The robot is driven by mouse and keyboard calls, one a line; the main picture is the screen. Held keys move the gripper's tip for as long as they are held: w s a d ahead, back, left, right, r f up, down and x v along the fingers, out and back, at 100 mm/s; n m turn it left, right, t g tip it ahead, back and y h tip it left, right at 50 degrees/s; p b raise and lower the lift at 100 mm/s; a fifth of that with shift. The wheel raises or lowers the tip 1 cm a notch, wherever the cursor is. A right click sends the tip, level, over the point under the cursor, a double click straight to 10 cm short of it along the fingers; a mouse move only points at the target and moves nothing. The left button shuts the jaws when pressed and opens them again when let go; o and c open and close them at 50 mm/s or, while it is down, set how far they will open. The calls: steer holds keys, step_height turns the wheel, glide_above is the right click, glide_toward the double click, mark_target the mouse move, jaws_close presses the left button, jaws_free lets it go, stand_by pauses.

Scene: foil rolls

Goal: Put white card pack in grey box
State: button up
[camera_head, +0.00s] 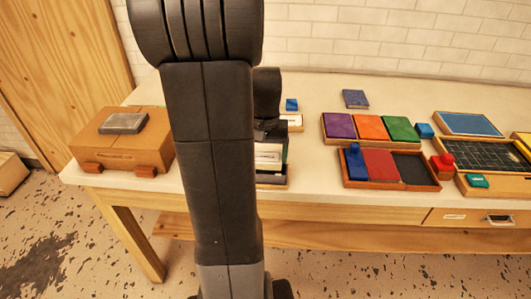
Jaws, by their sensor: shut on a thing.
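My gripper (270,137) is at the middle of the table, mostly hidden behind my own arm. It is shut on a white card pack (268,153), whose white face shows just below the jaws. A dark grey box (273,180) is right below and around the lower part of the pack. Its left side is hidden by my arm. I cannot tell whether the pack touches the bottom of the box.
A brown case (123,150) with a grey block (123,123) on top stands at the left. A small white box (293,119) and a blue block (292,104) are behind the gripper. Trays of coloured pads (391,184) fill the right side. Bare tabletop (315,180) lies between.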

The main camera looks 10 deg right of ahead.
steer(key=o, duration=1)
steer(key=shift+o, duration=0.2)
steer(key=shift+r, duration=0.1)
step_height(320, 180, up, 14)
steer(key=shift+p, duration=0.35)
steer(key=shift+f, duration=0.2)
step_height(320, 180, down, 14)
steer(key=shift+b, duration=0.4)
steer(key=shift+w+r+p, duration=0.1)
steer(key=shift+r+p, duration=0.4)
steer(key=shift+r, duration=0.25)
steer(key=shift+r+p, duration=0.3)
steer(key=shift+r, duration=0.15)
